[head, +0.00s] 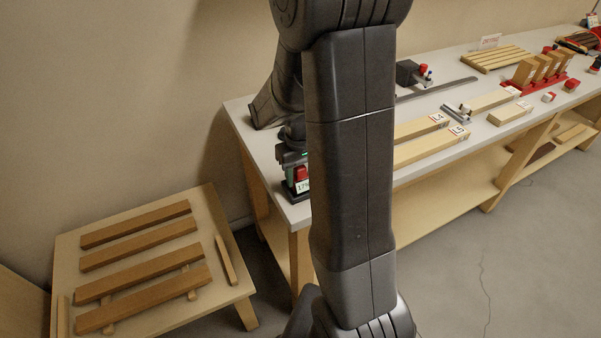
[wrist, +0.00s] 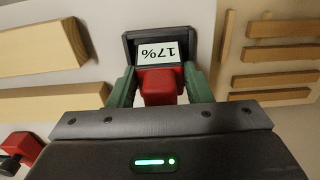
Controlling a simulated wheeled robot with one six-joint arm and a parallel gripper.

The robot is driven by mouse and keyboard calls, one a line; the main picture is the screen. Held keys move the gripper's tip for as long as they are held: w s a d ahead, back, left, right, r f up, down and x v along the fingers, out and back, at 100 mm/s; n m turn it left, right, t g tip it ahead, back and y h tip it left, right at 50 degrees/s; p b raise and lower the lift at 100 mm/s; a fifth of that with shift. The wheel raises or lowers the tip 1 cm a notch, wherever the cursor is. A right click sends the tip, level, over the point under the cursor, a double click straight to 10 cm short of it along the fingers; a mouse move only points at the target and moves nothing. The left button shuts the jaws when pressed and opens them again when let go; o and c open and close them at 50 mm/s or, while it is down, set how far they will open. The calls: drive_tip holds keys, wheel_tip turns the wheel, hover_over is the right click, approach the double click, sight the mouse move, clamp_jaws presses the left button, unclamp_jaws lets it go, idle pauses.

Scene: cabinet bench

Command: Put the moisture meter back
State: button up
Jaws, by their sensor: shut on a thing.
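The moisture meter (wrist: 160,86) is red with a white display reading 17%, upside down in the wrist view. It also shows in the head view (head: 301,173) at the bench's near left corner, partly hidden by my arm. My gripper (wrist: 160,92) is shut on its red body, with one green finger on each side; it also shows in the head view (head: 291,157). A black holder (wrist: 130,44) frames the display end, and its dark base (head: 295,195) shows on the bench. I cannot tell whether the meter rests fully in it.
The bench (head: 263,148) holds pale labelled boards (head: 432,148), a red rack (head: 532,86) with wooden blocks, and a slatted wooden piece (head: 495,58) farther right. A low table (head: 222,205) with brown slats stands at left. The meter is close to the bench edge.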

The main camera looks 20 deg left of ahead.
drive_tip(key=o, duration=1.1)
drive_tip(key=shift+f, duration=0.15)
wheel_tip(320, 180, up, 12)
drive_tip(key=shift+r, duration=0.2)
